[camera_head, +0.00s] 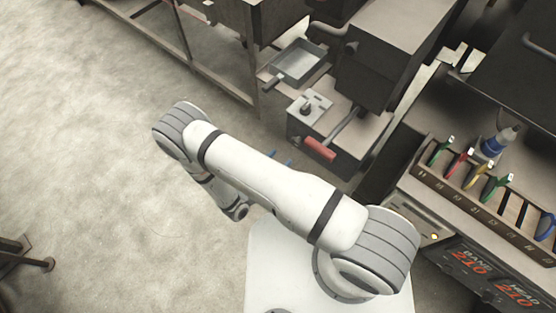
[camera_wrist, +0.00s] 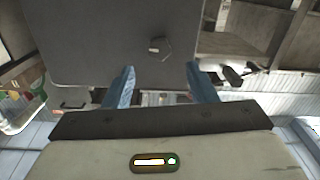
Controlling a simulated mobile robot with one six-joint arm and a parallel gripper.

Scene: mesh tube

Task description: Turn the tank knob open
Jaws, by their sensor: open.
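In the wrist view my gripper (camera_wrist: 160,67) is open, with its two blue fingers spread wide and nothing between them. Ahead of the fingers is a broad dark grey panel (camera_wrist: 95,40). A small dark angular fitting with a light patch (camera_wrist: 158,47) sits on it, roughly centred between the fingertips and apart from them. I cannot tell for sure whether this fitting is the tank knob. In the head view only the blue fingertips of my gripper (camera_head: 279,157) show past my white arm, left of the dark machine; the rest is hidden.
The dark machine has a red-handled lever (camera_head: 319,148) and a small plate with a dark knob (camera_head: 308,106). A metal tray (camera_head: 299,62) stands behind it. A tool rack (camera_head: 480,207) with coloured-handled tools is at right. Open floor (camera_head: 85,120) lies at left.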

